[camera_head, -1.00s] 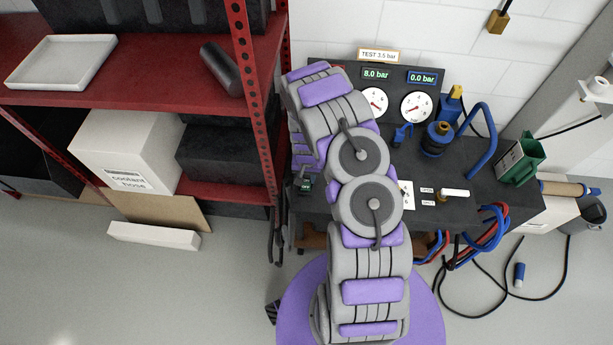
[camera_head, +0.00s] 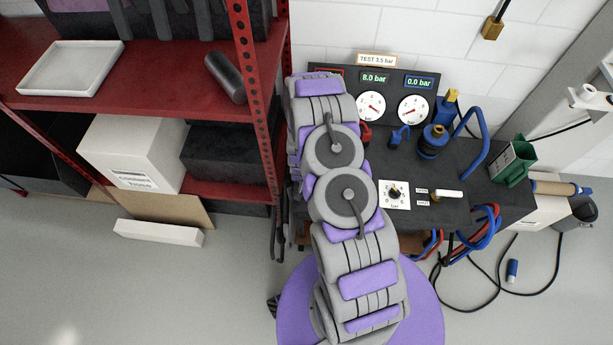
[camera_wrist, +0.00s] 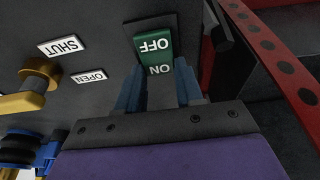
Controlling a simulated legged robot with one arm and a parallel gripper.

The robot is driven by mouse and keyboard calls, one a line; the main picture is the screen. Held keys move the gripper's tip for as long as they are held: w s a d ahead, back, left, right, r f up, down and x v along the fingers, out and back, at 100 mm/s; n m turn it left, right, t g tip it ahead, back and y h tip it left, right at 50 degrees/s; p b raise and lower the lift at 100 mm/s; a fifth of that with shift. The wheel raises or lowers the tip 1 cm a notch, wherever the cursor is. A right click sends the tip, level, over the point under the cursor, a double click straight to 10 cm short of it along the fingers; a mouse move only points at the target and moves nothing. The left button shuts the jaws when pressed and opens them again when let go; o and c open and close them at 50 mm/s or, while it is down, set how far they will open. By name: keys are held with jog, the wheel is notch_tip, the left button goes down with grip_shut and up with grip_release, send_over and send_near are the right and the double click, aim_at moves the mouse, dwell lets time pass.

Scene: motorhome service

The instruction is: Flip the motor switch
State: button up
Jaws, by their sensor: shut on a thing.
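The motor switch (camera_wrist: 154,52) is a green rocker in a dark frame in the wrist view, with upside-down white OFF and ON labels. The ON end is nearest my gripper. My gripper (camera_wrist: 158,82) has its two blue fingers on either side of the switch's near end, and it is shut on the switch. Which way the rocker is pressed I cannot tell. In the head view my arm hides both the gripper and the switch.
The dark test bench (camera_head: 450,165) carries gauges, a dial plate (camera_head: 395,195) and a valve lever (camera_head: 447,195), also in the wrist view (camera_wrist: 30,92) beside SHUT and OPEN labels. A red shelf post (camera_wrist: 275,60) stands close on the right there. Hoses (camera_head: 488,226) hang at the bench's front.

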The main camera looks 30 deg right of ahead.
jog(key=shift+s+a+t, duration=0.15)
jog(key=shift+t, duration=0.25)
jog(key=shift+h, duration=0.3)
jog(key=o, duration=1)
jog(key=shift+o, duration=0.2)
jog(key=shift+r, duration=0.15)
jog(key=p+v, duration=0.3)
jog(key=v, duration=1.4)
